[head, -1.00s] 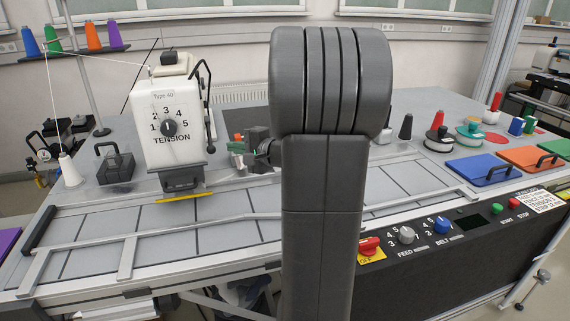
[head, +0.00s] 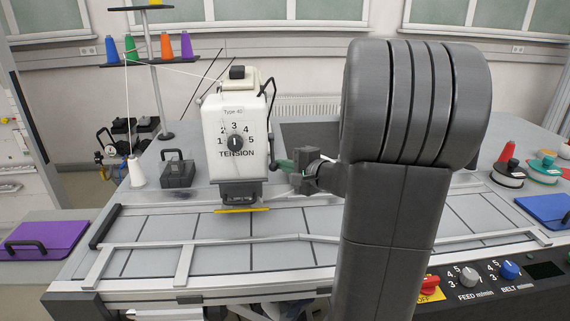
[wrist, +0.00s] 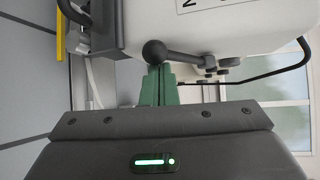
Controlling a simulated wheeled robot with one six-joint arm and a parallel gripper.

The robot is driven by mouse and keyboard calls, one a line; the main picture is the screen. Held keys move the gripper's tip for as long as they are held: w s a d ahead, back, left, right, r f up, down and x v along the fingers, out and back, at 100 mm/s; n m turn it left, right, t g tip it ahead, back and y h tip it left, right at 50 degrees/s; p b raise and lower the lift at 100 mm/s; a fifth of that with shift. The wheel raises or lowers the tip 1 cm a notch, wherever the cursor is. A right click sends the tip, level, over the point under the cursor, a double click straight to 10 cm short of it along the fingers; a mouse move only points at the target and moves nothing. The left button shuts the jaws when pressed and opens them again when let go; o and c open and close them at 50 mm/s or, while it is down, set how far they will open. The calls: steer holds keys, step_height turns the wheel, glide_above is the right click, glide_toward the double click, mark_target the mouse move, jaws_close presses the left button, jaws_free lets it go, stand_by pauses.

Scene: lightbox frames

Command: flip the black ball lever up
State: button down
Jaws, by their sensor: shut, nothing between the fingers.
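The black ball lever (wrist: 155,52) shows in the wrist view as a round black ball on a short dark arm, beside the white machine body (wrist: 225,22). The white machine (head: 238,125) with its TENSION dial stands left of my gripper in the head view. My gripper (head: 284,165) is shut and empty, close to the machine's lower right side. In the wrist view its green fingers (wrist: 158,72) are together, their tips right by the ball. I cannot tell whether they touch it.
A bent black rod (wrist: 285,72) runs beside the machine. A yellow strip (head: 241,210) lies below the machine's foot. A dark weight block (head: 178,172) and a white cone (head: 136,172) stand left of it. Metal rails (head: 150,245) cross the table front.

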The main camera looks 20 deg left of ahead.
steer(key=shift+s+r+p, duration=0.15)
steer(key=shift+r+p, duration=0.25)
steer(key=shift+p, duration=0.4)
step_height(320, 180, up, 8)
steer(key=m+g+h+p, duration=0.1)
steer(key=p, duration=0.3)
steer(key=shift+w+r, duration=0.2)
steer(key=shift+r, duration=0.05)
stand_by(0.5)
steer(key=shift+r+p, duration=0.15)
steer(key=shift+p, duration=0.15)
steer(key=r+b+v, duration=0.1)
steer(key=v, duration=1.3)
steer(key=shift+w+a+r+b, duration=0.2)
steer(key=shift+w+r+b, duration=0.1)
steer(key=shift+r, duration=0.1)
steer(key=shift+a, duration=0.1)
